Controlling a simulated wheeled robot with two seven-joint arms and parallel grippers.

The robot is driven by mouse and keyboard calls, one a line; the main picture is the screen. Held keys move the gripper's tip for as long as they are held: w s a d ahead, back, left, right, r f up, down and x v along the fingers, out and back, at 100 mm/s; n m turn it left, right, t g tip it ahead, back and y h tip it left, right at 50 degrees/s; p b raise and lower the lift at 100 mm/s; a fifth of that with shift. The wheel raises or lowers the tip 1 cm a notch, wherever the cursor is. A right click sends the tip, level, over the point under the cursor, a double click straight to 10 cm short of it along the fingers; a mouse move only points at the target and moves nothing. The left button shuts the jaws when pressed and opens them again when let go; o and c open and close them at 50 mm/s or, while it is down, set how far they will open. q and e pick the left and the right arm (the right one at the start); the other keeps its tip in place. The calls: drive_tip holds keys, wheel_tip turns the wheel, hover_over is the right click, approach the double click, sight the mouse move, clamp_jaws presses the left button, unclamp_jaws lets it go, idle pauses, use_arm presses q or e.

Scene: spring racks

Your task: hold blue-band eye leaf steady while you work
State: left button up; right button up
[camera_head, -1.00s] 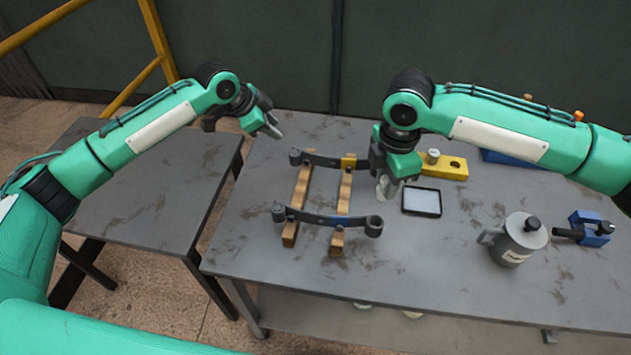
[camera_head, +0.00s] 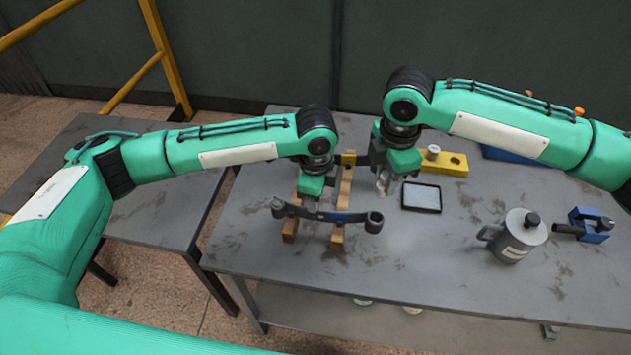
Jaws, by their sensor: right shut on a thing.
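The blue-band eye leaf (camera_head: 297,211) is a dark, slightly curved bar with an eye at each end and a blue band right of its middle. It lies across two wooden strips (camera_head: 345,190) on the table. My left gripper (camera_head: 311,205) points down at this leaf, just left of the band. Its fingertips are hard to make out, so I cannot tell if it grips. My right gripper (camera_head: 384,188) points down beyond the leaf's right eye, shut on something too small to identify.
A black-rimmed tray (camera_head: 421,185) lies right of my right gripper, with a yellow block (camera_head: 445,162) behind it. A grey can (camera_head: 517,238) and a blue vise-like tool (camera_head: 593,226) stand further right. The table's front (camera_head: 400,275) is clear.

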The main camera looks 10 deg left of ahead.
sight(327, 215)
use_arm(q)
wheel_tip(327, 215, down, 6)
drive_tip(key=shift+f, duration=0.25)
clamp_jaws()
idle(1.4)
use_arm(e)
wheel_tip(327, 215, down, 3)
drive_tip(key=n, duration=0.6)
idle(0.3)
